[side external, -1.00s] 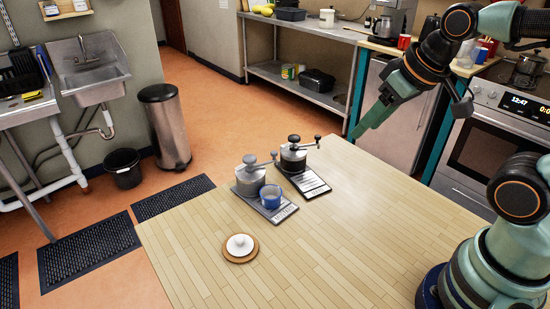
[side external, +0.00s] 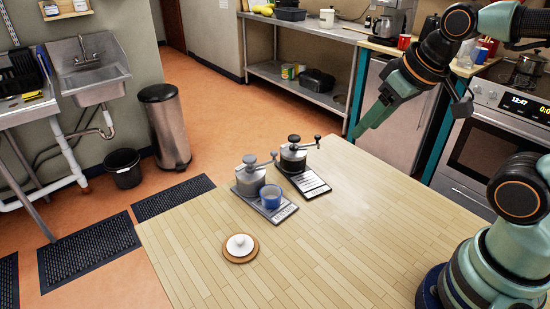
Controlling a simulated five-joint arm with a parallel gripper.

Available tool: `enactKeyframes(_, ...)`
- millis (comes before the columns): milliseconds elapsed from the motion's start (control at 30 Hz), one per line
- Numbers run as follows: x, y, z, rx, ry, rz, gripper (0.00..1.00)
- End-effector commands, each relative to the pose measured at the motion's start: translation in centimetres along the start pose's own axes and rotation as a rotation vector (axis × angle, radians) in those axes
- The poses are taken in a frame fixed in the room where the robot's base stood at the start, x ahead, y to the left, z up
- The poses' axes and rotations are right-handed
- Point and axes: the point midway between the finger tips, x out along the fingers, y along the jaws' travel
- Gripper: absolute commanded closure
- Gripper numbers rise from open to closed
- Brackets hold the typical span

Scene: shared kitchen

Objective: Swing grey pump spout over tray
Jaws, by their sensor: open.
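The grey pump (side external: 249,180) stands upright on the wooden table, at the back end of a grey tray (side external: 285,212). Its thin spout (side external: 264,162) sticks out to the right from the top, towards the second pump. A blue cup (side external: 270,197) sits on the tray beside the pump body. My gripper (side external: 358,135) is above the table's back right edge, to the right of both pumps and touching neither. It is open and empty; the gap between its fingers is hard to see.
A white-lidded item (side external: 240,243) sits on a round wooden board (side external: 240,258) at the front left of the table (side external: 330,260). The table's front and right middle are clear. A steel shelf (side external: 300,80) and an oven (side external: 500,140) stand behind.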

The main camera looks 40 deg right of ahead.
Motion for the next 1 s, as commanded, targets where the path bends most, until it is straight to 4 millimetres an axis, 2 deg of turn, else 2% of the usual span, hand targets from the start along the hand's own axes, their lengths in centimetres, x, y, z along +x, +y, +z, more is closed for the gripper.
enactKeyframes(167, -0.2, -0.1, -1.1, 0.024, -0.019, -0.001, 0.46)
enactKeyframes(367, -0.2, -0.5, -5.3, 0.132, -0.102, 0.001, 0.46)
enactKeyframes(533, 0.9, -1.0, -9.4, 0.244, -0.183, 0.014, 0.46)
enactKeyframes(767, 4.2, -1.9, -14.2, 0.391, -0.289, 0.048, 0.46)
enactKeyframes(1000, 9.3, -2.9, -17.5, 0.541, -0.394, 0.105, 0.46)
